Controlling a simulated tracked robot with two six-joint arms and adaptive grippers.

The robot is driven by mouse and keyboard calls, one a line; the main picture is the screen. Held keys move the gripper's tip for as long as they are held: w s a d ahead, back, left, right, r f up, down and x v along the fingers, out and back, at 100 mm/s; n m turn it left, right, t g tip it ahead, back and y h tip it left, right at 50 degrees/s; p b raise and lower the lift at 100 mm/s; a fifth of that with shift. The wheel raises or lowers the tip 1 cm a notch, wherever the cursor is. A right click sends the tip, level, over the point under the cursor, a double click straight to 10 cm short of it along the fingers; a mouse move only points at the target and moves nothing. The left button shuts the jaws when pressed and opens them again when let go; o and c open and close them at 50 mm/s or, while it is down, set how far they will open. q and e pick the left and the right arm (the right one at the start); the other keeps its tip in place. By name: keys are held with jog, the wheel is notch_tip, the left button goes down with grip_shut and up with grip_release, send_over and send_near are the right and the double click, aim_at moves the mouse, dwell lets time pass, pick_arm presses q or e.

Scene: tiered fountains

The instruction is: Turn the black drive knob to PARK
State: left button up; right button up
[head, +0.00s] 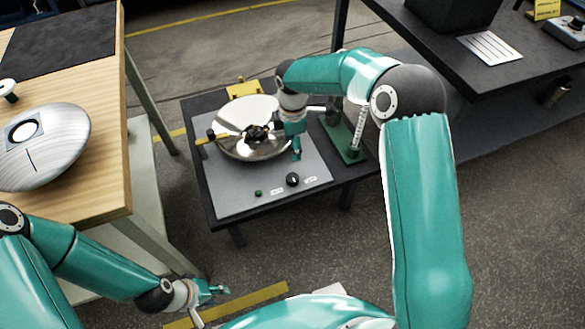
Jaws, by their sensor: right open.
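The black drive knob (292,179) sits near the front edge of the grey panel (232,200) on a low dark table. Small white labels lie on both sides of it, too small to read. The direction the knob points cannot be made out. My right gripper (299,140) is open, behind and above the knob, at the right side of a shiny metal bowl (258,151). A fingertip points down towards the panel and looks apart from the knob. My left gripper (211,304) is open and empty, low in front of the table.
A small green button (258,193) is left of the knob. A green stand with a spring (357,130) is at the panel's right. A wooden table (105,150) with a silver disc (45,160) is at left, and a dark bench (470,85) is at the back right.

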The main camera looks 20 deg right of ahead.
aim_at(292, 177)
notch_tip(292, 177, down, 17)
jog(key=b, duration=0.4)
jog(key=shift+r+b, duration=0.1)
jog(key=shift+b, duration=0.2)
jog(key=c, duration=1.1)
jog(key=shift+c, duration=0.2)
